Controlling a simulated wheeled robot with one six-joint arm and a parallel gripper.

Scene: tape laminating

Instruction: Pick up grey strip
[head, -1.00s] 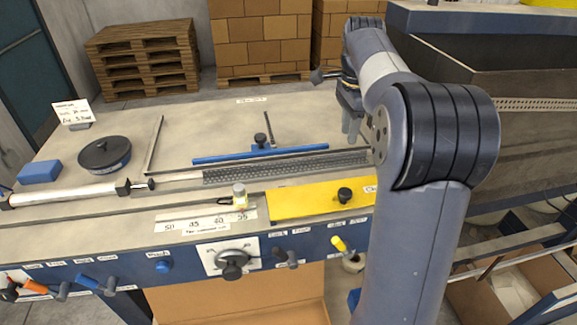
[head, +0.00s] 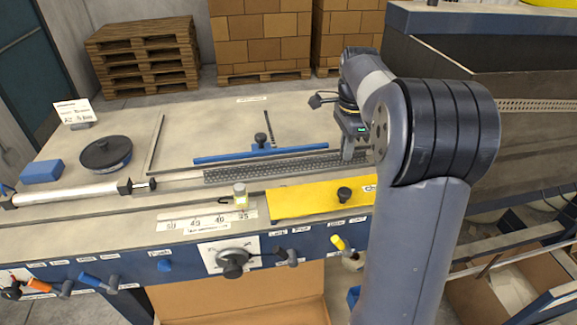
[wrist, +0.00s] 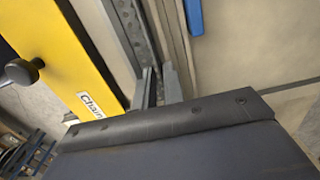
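The grey strip (head: 265,168) is long and perforated and lies in the channel along the table, behind the yellow plate. It also shows in the wrist view (wrist: 130,28), running down towards the fingers. My gripper (head: 348,154) points down at the strip's right end. In the wrist view my gripper (wrist: 159,84) shows two grey fingers with a dark gap between them. The fingers are low at the channel. Whether they touch the strip is hidden by the gripper body, and the strip's far right end is behind my arm.
The yellow plate (head: 308,199) with a black knob lies in front of the channel. A blue bar (head: 220,156) with a clamp knob lies behind it. A white cylinder (head: 70,193), a black round disc (head: 106,153) and a blue block (head: 41,171) stand at left.

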